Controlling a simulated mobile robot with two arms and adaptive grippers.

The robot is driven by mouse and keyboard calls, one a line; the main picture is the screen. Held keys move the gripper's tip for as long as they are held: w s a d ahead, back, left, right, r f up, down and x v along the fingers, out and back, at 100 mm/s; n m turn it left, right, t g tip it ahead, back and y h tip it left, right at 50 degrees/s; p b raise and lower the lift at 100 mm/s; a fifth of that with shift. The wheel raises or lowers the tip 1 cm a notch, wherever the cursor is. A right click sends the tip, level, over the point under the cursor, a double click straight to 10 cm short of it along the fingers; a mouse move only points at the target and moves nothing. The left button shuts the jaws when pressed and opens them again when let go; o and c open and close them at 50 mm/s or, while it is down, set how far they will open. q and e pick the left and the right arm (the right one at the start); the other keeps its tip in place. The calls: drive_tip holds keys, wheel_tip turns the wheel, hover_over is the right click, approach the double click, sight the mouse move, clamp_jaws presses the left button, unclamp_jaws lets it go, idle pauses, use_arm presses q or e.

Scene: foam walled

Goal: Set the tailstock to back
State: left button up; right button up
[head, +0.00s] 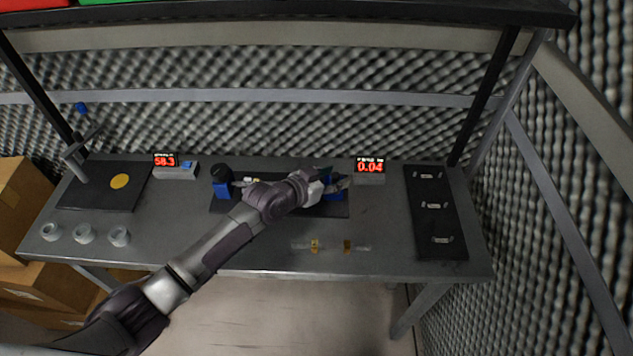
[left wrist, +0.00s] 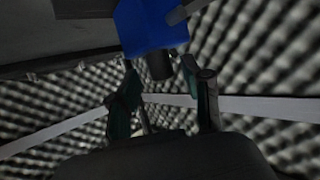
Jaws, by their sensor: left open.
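The tailstock is a blue block (head: 333,193) at the right end of a dark base plate (head: 285,206), partly hidden behind my left gripper (head: 335,179). The left wrist view shows the blue block (left wrist: 150,25) large, with a short dark cylinder (left wrist: 160,66) sticking out of it. My left gripper (left wrist: 160,80) is open, its two fingers on either side of the cylinder's end. I cannot tell whether either finger touches it. Another blue block with a black round part (head: 221,183) stands at the plate's left end. My right gripper is not in view.
Two small displays, reading 58.3 (head: 166,160) and 0.04 (head: 370,166), stand behind the plate. A clear rod with yellowish bands (head: 331,246) lies in front. White rings (head: 84,234) stand at left, and a black panel with handles (head: 434,221) lies at right.

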use_arm(q)
drive_tip(key=v, duration=1)
drive_tip(key=shift+s, duration=0.2)
